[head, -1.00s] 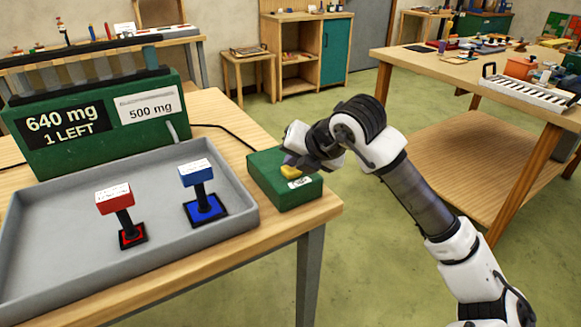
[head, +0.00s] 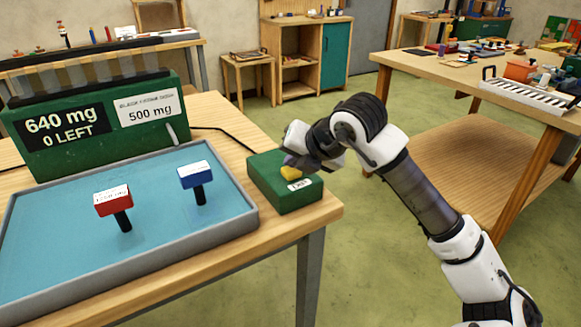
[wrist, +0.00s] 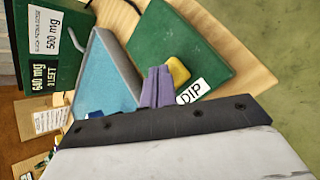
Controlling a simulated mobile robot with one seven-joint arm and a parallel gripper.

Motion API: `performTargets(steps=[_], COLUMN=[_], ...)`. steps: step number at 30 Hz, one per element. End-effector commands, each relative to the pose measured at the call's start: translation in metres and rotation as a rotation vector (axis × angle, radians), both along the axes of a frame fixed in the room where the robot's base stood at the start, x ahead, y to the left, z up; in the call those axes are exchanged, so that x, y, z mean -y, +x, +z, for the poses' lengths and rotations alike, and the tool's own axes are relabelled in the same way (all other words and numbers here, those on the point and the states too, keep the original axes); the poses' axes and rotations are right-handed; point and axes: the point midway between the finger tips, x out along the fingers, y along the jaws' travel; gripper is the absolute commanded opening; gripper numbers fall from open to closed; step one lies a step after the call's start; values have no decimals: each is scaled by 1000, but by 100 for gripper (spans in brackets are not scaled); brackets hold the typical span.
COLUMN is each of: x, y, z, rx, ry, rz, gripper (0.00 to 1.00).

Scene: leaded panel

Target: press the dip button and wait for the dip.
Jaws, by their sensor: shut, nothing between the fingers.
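The green dip box (head: 262,186) sits at the table's right end, with a yellow button (head: 291,173) on top. In the wrist view the button (wrist: 178,70) shows beside the purple fingers and the "DIP" label (wrist: 194,91). My gripper (wrist: 157,84) is shut and empty, close over the box; I cannot tell whether it touches the button. The tray (head: 245,222) holds blue liquid. The green panel (head: 90,155) reads "640 mg 0 LEFT" and "500 mg".
A dark cable (head: 222,131) runs behind the dip box. The tray takes up most of the wooden table (head: 265,238). Another workbench (head: 430,70) with several items stands at the right. Open green floor lies between the tables.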

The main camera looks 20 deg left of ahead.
Motion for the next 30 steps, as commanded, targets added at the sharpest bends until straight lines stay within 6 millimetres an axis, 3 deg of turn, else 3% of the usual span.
performTargets(steps=[21, 30], x=[0, 0], y=[0, 0], z=[60, 60], rx=[1, 0], ry=[0, 0], rz=[-1, 0], gripper=[0, 0])
